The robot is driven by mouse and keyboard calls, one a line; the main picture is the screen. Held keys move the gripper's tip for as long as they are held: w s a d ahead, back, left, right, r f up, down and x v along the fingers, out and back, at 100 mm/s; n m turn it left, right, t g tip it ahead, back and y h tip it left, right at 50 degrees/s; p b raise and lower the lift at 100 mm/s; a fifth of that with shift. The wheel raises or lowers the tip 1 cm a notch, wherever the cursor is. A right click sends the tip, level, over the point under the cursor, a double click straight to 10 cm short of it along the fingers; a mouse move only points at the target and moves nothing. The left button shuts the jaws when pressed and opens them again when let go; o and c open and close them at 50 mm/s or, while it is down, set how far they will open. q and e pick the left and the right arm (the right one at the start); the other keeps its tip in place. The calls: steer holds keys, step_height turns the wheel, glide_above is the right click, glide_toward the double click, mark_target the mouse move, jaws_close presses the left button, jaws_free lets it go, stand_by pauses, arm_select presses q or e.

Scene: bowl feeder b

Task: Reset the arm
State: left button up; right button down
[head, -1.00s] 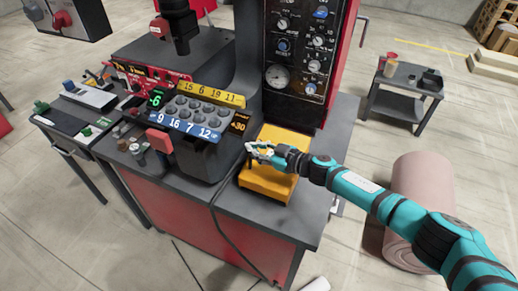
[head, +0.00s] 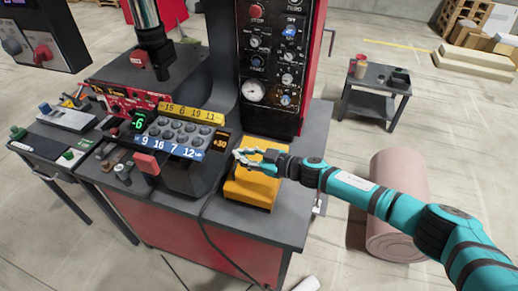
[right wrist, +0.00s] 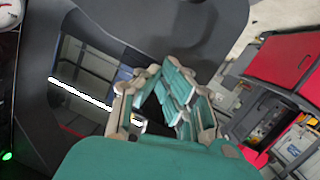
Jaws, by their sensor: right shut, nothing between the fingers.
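My right arm comes in from the right in the head view. Its gripper (head: 240,156) is over the yellow block-like box (head: 248,190) on the grey bench top. The gripper is shut and empty. Whether it touches the box cannot be told. In the right wrist view the green fingers (right wrist: 165,105) show in front of a dark grey machine surface. My left gripper is not in view.
A tray of round cups (head: 180,132) with yellow and blue number strips stands left of the gripper. A dial panel (head: 268,60) rises behind the box.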

steer(key=s+d+r, duration=0.2)
steer(key=d+r, duration=0.1)
steer(key=d, duration=0.2)
steer(key=s+a+m+t+h, duration=0.3)
steer(key=s+m+t, duration=0.2)
steer(key=s+m, duration=0.1)
steer(key=s+d+f+m+g+h, duration=0.2)
steer(key=s+d+f+g+h, duration=0.15)
steer(key=s+d, duration=0.55)
steer(key=s+d+f+m+g+h, duration=0.2)
steer(key=s+d+f+m+h, duration=0.15)
steer(key=s+d, duration=0.5)
steer(key=s+d+f+m+g+h, duration=0.2)
steer(key=s+d+f+g+h, duration=0.15)
steer(key=s+d, duration=0.55)
step_height(320, 180, down, 31)
steer(key=s+a+b, duration=0.1)
steer(key=s+b, duration=0.2)
steer(key=b, duration=0.1)
steer(key=s+d+f+g+b, duration=0.1)
steer(key=s+d+f+b, duration=0.1)
steer(key=s+f, duration=1.3)
step_height(320, 180, down, 2)
steer(key=shift+s+d+f+n+g, duration=0.1)
steer(key=shift+s+d+n+g, duration=0.25)
steer(key=shift+d+g, duration=0.05)
